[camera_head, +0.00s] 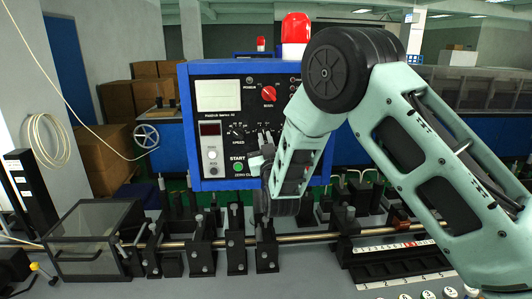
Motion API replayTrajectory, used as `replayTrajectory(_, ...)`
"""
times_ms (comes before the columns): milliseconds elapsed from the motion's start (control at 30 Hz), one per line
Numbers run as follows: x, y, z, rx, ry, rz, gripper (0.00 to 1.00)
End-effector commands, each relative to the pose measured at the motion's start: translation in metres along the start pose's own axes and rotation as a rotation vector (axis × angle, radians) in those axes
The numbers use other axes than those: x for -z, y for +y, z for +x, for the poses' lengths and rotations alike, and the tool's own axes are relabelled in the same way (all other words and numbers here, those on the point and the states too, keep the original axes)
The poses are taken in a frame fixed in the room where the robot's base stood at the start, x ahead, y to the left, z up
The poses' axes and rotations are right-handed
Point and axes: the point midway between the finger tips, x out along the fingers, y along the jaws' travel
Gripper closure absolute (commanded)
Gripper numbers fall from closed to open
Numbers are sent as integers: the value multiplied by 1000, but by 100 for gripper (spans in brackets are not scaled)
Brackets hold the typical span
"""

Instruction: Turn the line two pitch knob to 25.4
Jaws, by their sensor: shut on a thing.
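A blue control box (186,110) with a dark front panel stands at the middle, facing me. My gripper (264,148) is at the right part of this panel, right of the black speed knob (237,131). It is shut on a small knob there. The arm and fingers cover most of that knob, so its label, pointer and set value cannot be read. A red rotary switch (268,93) sits above the gripper. A red-lit display (210,129) is at the left of the panel, too small to read. Which line this box serves cannot be told.
A green start button (238,167) is just left of my gripper. Below the box runs a metal shaft (310,237) with black brackets. My arm hides the box's right side.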

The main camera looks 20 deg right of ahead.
Motion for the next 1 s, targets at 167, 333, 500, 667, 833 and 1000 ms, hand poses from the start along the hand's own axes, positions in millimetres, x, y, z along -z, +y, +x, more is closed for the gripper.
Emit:
replayTrajectory(167,-7,-3,-3,-55,9,129,100)
replayTrajectory(333,-6,-4,-2,-105,11,252,100)
replayTrajectory(500,-4,-5,-1,-151,10,364,100)
replayTrajectory(667,-2,-6,0,-187,8,451,100)
replayTrajectory(833,0,-6,0,-213,7,515,100)
replayTrajectory(1000,3,-5,2,-228,7,551,100)
